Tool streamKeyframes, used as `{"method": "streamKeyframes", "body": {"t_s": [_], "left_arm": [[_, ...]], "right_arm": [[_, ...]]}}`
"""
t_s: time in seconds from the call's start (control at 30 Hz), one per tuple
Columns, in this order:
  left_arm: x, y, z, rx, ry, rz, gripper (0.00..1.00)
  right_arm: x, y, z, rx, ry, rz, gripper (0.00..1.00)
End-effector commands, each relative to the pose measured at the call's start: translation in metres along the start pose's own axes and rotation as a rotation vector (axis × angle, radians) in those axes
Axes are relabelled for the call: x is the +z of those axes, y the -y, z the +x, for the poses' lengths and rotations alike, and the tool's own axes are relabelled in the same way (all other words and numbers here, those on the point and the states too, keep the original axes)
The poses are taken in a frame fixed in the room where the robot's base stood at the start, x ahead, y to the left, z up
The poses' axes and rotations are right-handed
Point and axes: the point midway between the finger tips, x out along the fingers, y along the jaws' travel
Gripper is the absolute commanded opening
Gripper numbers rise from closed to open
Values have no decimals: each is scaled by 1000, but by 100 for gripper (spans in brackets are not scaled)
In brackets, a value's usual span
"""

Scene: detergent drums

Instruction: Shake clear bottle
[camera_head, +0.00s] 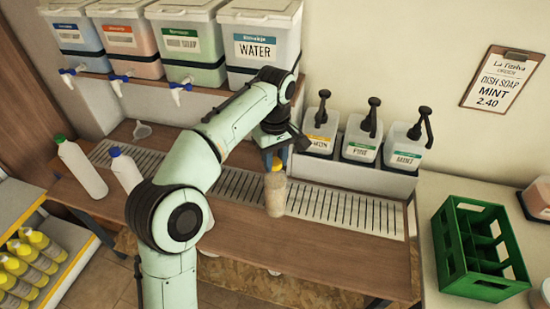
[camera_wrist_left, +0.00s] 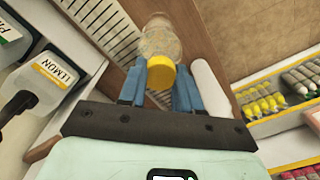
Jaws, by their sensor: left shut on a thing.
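The clear bottle (camera_head: 275,196) hangs roughly upright below my left gripper (camera_head: 272,158), over the front of the counter's drain grate in the head view. I cannot tell whether its base touches the counter. My left gripper is shut on it near the top. In the left wrist view, the blue fingers (camera_wrist_left: 158,88) stand on both sides of its yellow cap (camera_wrist_left: 161,74). The see-through body of the clear bottle (camera_wrist_left: 160,40) looks pale and cloudy there. My right gripper is not in view.
White bottles with green (camera_head: 80,168) and blue (camera_head: 125,168) caps stand left. Pump dispensers (camera_head: 361,140) line the back right. Taps (camera_head: 180,90) stick out below the drums (camera_head: 262,38). A green crate (camera_head: 462,278) is right. The counter's front right (camera_head: 300,245) is bare.

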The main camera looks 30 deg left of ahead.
Motion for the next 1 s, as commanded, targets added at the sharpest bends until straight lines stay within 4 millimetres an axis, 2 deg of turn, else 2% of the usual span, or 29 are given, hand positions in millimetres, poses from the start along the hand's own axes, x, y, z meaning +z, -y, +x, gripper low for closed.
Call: {"method": "streamKeyframes", "body": {"t_s": [0.17,0.5,0.77,1.0], "left_arm": [[0,-1,-15,4,-2,0,0],[-1,-2,-62,9,-5,0,0],[-1,-2,-89,7,-4,0,0],[0,-1,-127,6,-2,0,0]], "right_arm": [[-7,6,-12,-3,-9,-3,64],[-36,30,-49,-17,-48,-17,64],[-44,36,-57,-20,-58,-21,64],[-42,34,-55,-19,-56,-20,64]]}}
